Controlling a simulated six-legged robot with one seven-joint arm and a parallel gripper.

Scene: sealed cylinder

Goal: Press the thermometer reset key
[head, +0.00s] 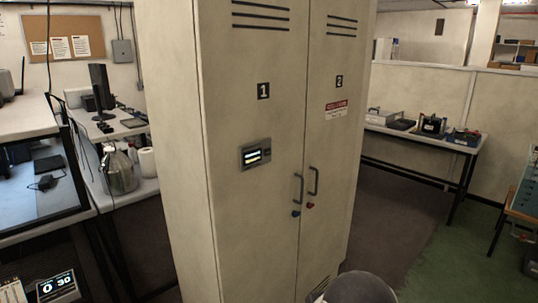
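A tall beige two-door cabinet (230,130) fills the middle of the head view, its doors shut and marked 1 and 2. A small grey panel (256,154) with a lit display is set in door 1. Its text is too small to read, and I cannot tell whether it is the thermometer. A device with a lit screen (58,286) reading 0 and 30 is at the lower left, cut off by the frame. No reset key can be made out on either. My gripper is not in view; a rounded grey part shows at the bottom edge.
Two door handles (298,189) stick out from the cabinet front. A bench with a monitor (102,87) and a metal container (119,171) stands at left. A table with several instruments (432,125) stands at back right. The floor (400,215) right of the cabinet is clear.

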